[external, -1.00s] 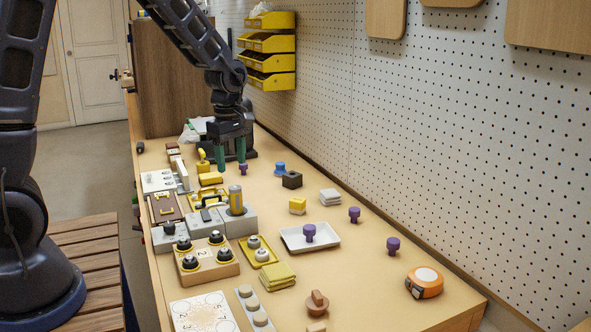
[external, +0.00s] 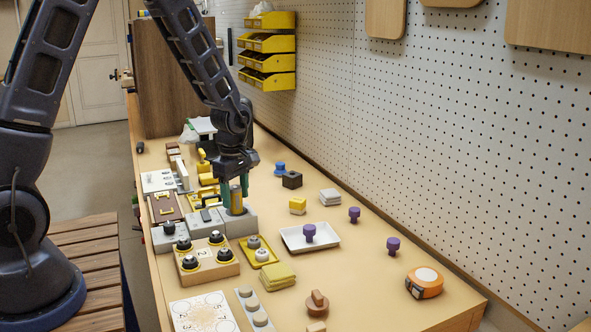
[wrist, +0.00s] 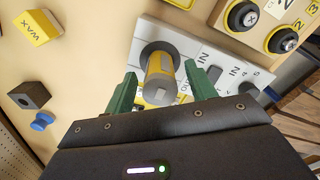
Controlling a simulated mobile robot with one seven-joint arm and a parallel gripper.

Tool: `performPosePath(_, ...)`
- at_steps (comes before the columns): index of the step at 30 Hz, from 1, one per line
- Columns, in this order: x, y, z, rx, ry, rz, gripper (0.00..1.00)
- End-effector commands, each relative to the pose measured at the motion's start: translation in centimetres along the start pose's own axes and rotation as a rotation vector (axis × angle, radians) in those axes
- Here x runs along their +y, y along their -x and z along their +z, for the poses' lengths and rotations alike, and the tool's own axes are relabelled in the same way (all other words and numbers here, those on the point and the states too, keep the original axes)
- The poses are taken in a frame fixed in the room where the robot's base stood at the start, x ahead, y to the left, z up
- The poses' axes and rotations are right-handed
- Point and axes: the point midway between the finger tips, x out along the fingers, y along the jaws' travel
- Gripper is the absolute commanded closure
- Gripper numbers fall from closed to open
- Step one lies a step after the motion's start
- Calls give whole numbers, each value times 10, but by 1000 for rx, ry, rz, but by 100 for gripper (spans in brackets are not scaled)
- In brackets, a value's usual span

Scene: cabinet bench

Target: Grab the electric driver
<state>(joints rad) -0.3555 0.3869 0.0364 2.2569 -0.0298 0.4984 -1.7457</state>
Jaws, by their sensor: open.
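The yellow and grey cylinder that looks like the electric driver (external: 237,198) stands upright in a grey block (external: 240,224) on the bench. In the wrist view the driver (wrist: 160,78) shows end-on, with a dark round collar around its far part. My gripper (external: 235,187) is above the block, pointing down, with its green fingers open. In the wrist view my gripper (wrist: 160,74) has one finger on each side of the driver, with visible gaps, so the fingers look apart from it. The driver's lower end is hidden in the block.
A wooden block with black and yellow knobs (external: 207,265) stands in front. A white tray (external: 325,242) with a purple peg lies to the right. A yellow wax block (wrist: 38,28), a dark cube (external: 292,180) and a blue knob (external: 280,169) stand nearby. A pegboard wall (external: 400,120) borders the bench.

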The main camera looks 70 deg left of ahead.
Motion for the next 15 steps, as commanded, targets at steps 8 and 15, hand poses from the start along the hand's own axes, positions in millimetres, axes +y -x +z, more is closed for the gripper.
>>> performPosePath(8, 0, -18, 0, 0, -1, 2, 44)
performPosePath(15, 0, -17, 0, 0, -1, 2, 56)
